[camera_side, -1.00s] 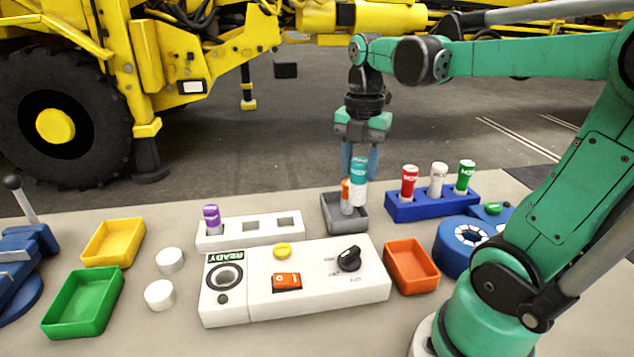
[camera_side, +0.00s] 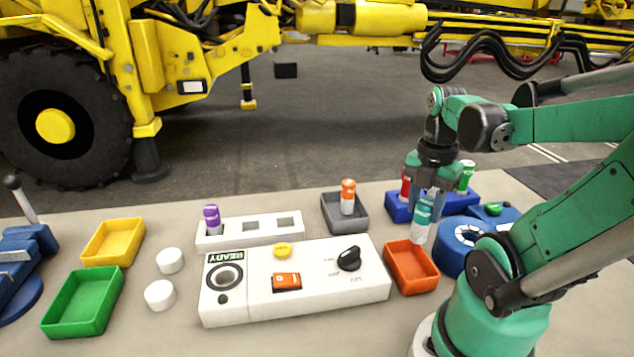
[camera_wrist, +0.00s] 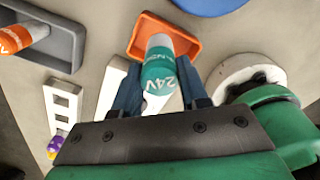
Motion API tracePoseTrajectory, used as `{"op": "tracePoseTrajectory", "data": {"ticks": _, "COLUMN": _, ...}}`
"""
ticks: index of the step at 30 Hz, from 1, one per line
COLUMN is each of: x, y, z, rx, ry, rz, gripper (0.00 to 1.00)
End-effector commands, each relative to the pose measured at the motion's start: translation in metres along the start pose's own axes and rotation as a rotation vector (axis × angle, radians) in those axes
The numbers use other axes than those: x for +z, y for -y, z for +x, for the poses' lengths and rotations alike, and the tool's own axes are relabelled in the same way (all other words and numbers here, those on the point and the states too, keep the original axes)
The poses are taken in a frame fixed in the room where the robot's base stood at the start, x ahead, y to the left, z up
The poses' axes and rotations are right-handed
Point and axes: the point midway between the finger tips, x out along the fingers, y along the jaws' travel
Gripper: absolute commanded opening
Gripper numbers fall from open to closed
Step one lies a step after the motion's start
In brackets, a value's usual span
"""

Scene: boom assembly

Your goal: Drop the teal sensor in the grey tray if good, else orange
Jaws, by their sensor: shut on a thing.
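My gripper (camera_side: 432,188) is shut on the teal sensor (camera_side: 421,222), which has a white lower end. It holds the sensor near upright above the back part of the orange tray (camera_side: 425,283). In the wrist view the teal sensor (camera_wrist: 160,75) sits between the blue fingers, with "24V" on its side, and its far end overlaps the orange tray (camera_wrist: 192,45). The orange tray looks empty. The grey tray (camera_side: 362,222) holds an orange sensor (camera_side: 348,196); both also show at the left of the wrist view. Whether the teal sensor touches the tray I cannot tell.
The white tester (camera_side: 320,300) with a "READY" display, orange switch and black knob stands left of the orange tray. A blue rack (camera_side: 400,210) with sensors is behind my gripper. A white rack (camera_side: 225,235) holds a purple sensor. A blue round fixture (camera_side: 455,255) is close right.

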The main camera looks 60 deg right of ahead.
Motion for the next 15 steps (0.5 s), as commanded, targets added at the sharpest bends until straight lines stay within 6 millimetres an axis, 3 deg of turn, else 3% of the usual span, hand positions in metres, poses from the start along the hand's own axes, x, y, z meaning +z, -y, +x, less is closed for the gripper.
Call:
{"op": "tracePoseTrajectory", "data": {"ticks": 10, "x": -0.0002, "y": 0.0001, "z": 0.005, "rx": 0.0, "ry": 0.0, "rz": 0.0, "gripper": 0.0}}
{"op": "tracePoseTrajectory", "data": {"ticks": 11, "x": -0.0002, "y": 0.0001, "z": 0.005, "rx": 0.0, "ry": 0.0, "rz": 0.0, "gripper": 0.41}}
{"op": "tracePoseTrajectory", "data": {"ticks": 15, "x": -0.0003, "y": 0.0001, "z": 0.0049, "rx": 0.0, "ry": 0.0, "rz": 0.0, "gripper": 0.75}}
